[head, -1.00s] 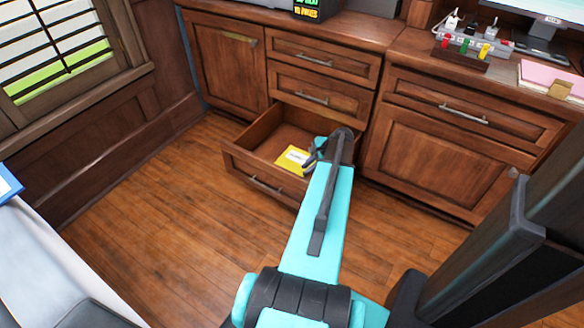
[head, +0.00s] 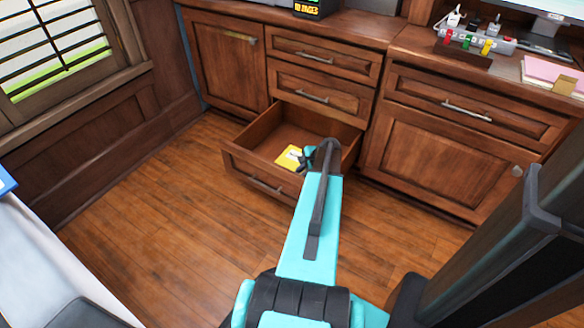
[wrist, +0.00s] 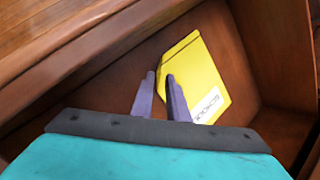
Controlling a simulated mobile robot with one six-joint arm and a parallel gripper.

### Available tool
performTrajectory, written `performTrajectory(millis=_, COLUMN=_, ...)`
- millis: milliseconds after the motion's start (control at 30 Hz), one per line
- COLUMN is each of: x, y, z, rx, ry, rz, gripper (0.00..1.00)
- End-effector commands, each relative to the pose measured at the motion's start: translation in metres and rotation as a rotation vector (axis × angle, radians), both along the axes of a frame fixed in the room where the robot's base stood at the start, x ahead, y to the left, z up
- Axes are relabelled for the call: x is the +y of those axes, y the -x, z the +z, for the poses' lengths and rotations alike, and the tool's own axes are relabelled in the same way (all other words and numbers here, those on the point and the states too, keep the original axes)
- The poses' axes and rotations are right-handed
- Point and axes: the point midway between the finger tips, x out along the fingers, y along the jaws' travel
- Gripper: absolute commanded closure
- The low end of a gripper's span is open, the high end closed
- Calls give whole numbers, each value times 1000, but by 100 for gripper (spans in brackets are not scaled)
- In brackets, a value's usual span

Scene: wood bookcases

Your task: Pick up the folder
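The yellow folder (head: 288,157) lies in the open bottom drawer (head: 262,182), on its floor. It also shows in the wrist view (wrist: 200,72), with a white label strip near its lower corner. My gripper (wrist: 160,75) reaches into the drawer, with its two fingers apart and a gap between the tips. The tips are at the folder's left edge; I cannot tell whether they touch it. In the head view my gripper (head: 303,160) covers the folder's right part.
Closed drawers (head: 313,97) are above the open one, and a closed cabinet (head: 430,166) is to the right. The drawer's walls enclose my gripper closely. Wood floor (head: 170,220) is clear to the left. A white surface (head: 50,260) is at lower left.

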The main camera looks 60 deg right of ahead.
Motion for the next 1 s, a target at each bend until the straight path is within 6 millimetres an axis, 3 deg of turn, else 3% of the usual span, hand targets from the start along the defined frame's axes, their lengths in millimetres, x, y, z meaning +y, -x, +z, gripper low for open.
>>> performTrajectory(millis=267, x=0, y=0, z=-2, rx=0, ry=0, rz=-1, gripper=86)
performTrajectory(millis=700, x=0, y=-19, z=-41, rx=0, ry=-1, rz=-2, gripper=86)
performTrajectory(millis=1000, x=0, y=-23, z=-46, rx=-1, ry=0, rz=-2, gripper=86)
